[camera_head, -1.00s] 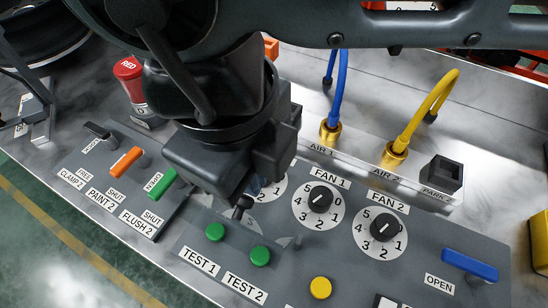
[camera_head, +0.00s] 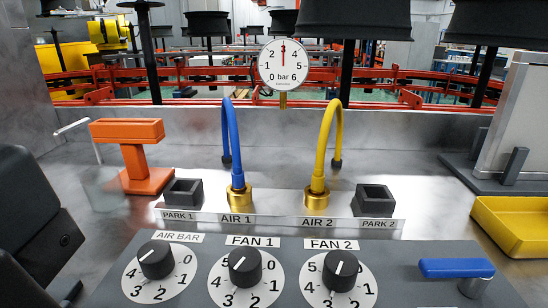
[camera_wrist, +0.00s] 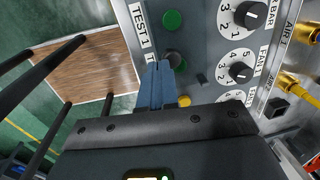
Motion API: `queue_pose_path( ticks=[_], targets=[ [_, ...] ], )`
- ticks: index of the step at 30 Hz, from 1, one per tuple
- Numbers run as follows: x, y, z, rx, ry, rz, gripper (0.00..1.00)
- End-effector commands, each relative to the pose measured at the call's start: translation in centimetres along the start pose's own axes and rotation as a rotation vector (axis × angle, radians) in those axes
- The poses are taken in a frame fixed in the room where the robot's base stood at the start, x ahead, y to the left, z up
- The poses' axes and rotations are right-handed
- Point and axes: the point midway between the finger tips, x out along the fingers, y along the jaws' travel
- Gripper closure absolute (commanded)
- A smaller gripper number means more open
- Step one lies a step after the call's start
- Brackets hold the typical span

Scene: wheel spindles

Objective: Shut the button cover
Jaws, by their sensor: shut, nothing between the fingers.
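My gripper (camera_wrist: 157,85) shows in the wrist view with its two blue fingers together and nothing between them. The fingertips are over the grey panel, close to a dark round button (camera_wrist: 175,58) beside the partly hidden TEST 2 label. A green button (camera_wrist: 173,20) sits by the TEST 1 label, and a yellow button (camera_wrist: 184,100) is just right of the fingers. I cannot clearly make out the button cover or its angle in the wrist view. The head view does not show these buttons. I cannot tell whether the fingers touch anything.
In the head view, the AIR BAR knob (camera_head: 156,259), FAN 1 knob (camera_head: 245,267), FAN 2 knob (camera_head: 341,271) and blue lever (camera_head: 456,268) are on the panel. Blue (camera_head: 232,135) and yellow (camera_head: 324,135) hoses rise behind. An orange stand (camera_head: 133,155) and a yellow bin (camera_head: 515,222) flank them.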

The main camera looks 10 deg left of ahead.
Motion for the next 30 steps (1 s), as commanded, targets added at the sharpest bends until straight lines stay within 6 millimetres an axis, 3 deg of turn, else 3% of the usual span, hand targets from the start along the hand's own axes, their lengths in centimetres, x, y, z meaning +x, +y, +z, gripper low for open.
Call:
queue_pose_path(
  ticks=[1,9,30],
  targets=[
    [0.77,0.22,0.00,0.000,-0.001,-0.003,1.00],
    [1.40,0.94,-0.03,0.000,-0.001,-0.001,1.00],
    [1.48,1.18,-0.05,0.000,0.000,0.000,1.00]
  ],
)
